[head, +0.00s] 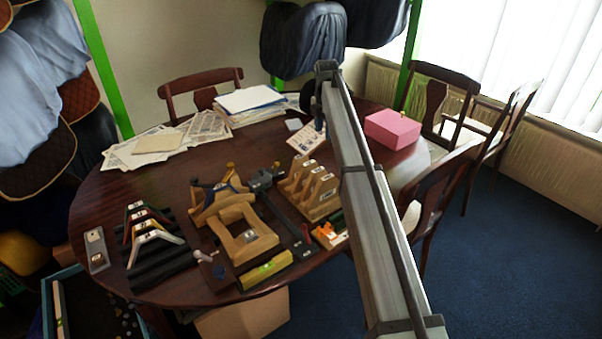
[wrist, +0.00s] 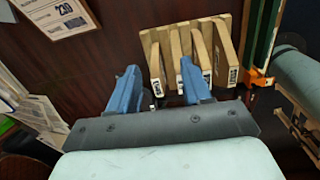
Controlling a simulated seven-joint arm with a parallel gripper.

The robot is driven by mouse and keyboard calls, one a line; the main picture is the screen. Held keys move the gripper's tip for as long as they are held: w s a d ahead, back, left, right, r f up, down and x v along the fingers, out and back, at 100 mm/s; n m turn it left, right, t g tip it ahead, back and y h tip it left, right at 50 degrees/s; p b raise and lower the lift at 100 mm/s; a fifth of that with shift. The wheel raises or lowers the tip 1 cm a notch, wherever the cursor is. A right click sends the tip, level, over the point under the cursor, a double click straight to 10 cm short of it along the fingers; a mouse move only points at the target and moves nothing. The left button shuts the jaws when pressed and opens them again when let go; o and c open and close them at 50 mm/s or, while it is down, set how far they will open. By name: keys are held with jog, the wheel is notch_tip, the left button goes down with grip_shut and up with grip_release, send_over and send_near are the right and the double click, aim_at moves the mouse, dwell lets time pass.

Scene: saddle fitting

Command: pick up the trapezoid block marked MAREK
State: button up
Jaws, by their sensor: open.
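Several tan wooden blocks (head: 306,184) stand on edge in a wooden rack (head: 318,212) right of the table's middle. They also show in the wrist view (wrist: 157,66), at the top centre. Small white labels are on their near ends, but I cannot read the name MAREK on any. My gripper (wrist: 158,76) is open, with blue fingers pointing at the rack. In the wrist view one block end lies between the fingers, and the right finger overlaps other blocks; I cannot tell if it touches. In the head view my arm hides most of the gripper.
A wooden saddle jig (head: 245,238) and a dark clamp stand left of the rack. Coloured angle pieces (head: 152,238) lie farther left on a black ribbed mat. An orange-handled tool (head: 328,234) lies in front of the rack. A pink box (head: 392,129) and paper stacks (head: 250,101) are behind.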

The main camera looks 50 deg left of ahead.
jog(key=s+a, duration=0.1)
jog(key=s, duration=0.4)
jog(key=s+a, duration=0.1)
jog(key=s, duration=0.1)
jog(key=shift+s+a+f, duration=0.2)
jog(key=shift+a, duration=0.1)
jog(key=shift+s+f, duration=0.1)
jog(key=shift+s, duration=0.15)
notch_tip(320, 180, down, 14)
jog(key=shift+r, duration=0.2)
jog(key=shift+c, duration=0.3)
grip_shut()
